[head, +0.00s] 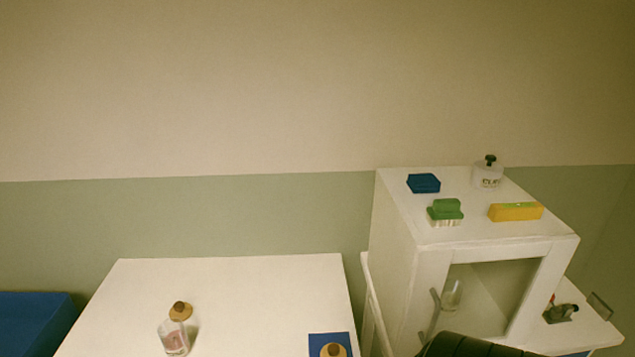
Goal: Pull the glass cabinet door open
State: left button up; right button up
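The white cabinet (393,262) stands at the right. Its front has a white-framed glass door (432,290), which looks shut. A grey bar handle (434,312) is on the left side of the door frame. Through the pane a clear bottle (452,294) shows inside. A black ridged shape at the bottom edge covers the lower part of the door; I cannot tell whether it is part of my arm. Neither of my grippers can be made out in this view.
On the cabinet top are a blue block (424,183), a green brush (445,212), a yellow box (515,212) and a clear bottle (488,173). A dark object (560,313) lies right of the cabinet.

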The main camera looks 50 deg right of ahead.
aim_at(431, 263)
jog(key=z, duration=0.45)
jog(key=l+z, duration=0.1)
jog(key=z, duration=1.2)
jog(key=l+z, duration=0.1)
jog(key=z, duration=0.8)
